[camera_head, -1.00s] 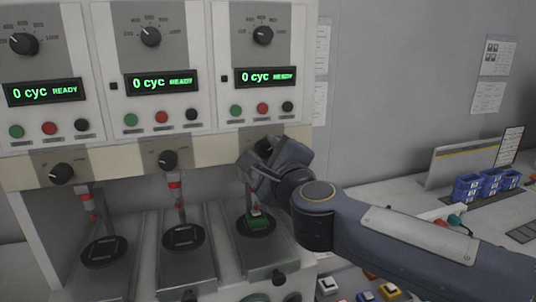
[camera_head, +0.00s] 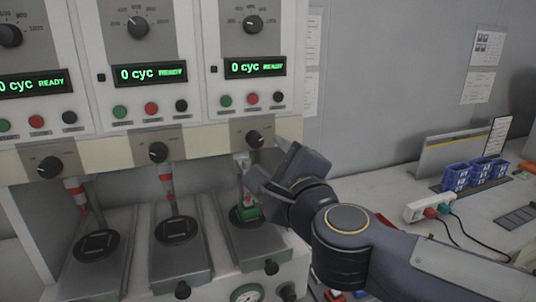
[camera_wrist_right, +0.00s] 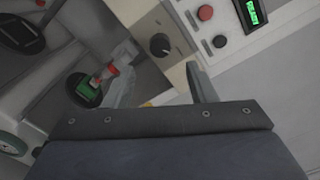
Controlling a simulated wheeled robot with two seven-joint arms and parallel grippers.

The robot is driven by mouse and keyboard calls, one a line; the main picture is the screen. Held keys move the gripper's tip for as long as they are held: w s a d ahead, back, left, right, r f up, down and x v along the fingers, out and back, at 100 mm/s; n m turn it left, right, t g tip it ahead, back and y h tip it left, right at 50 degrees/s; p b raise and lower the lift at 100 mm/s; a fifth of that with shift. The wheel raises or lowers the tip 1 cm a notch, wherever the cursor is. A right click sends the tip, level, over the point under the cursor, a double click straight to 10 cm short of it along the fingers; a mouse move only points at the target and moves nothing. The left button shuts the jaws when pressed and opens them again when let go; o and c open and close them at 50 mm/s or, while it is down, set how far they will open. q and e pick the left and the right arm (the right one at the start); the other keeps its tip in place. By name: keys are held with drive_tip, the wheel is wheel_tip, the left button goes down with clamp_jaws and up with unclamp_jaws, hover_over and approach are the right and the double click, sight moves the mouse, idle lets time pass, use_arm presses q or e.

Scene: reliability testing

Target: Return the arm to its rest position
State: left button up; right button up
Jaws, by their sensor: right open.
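My right arm (camera_head: 345,225) reaches in from the right toward the rightmost test station. My right gripper (camera_head: 265,172) is open, beside the front of this station and below its selector knob (camera_head: 254,138). In the right wrist view, the pale fingers of the gripper (camera_wrist_right: 163,85) stand apart with nothing visible between them. My left gripper is not in view.
Three test panels (camera_head: 150,75) read 0 cyc READY. The two other stations have empty-looking black seats (camera_head: 97,246) under red-banded plungers.

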drive_tip(key=s+d+f+n+g+h+p, duration=0.1)
drive_tip(key=s+d+f+n+g+p, duration=0.2)
drive_tip(key=s+d+f+n, duration=0.6)
drive_tip(key=s+d+f+n+g+p, duration=0.3)
drive_tip(key=s+d+f+n+g, duration=0.5)
drive_tip(key=s+f, duration=0.5)
drive_tip(key=shift+d+f+n+g+h, duration=0.35)
drive_tip(key=shift+d+f+n, duration=0.2)
drive_tip(key=shift+n, duration=0.45)
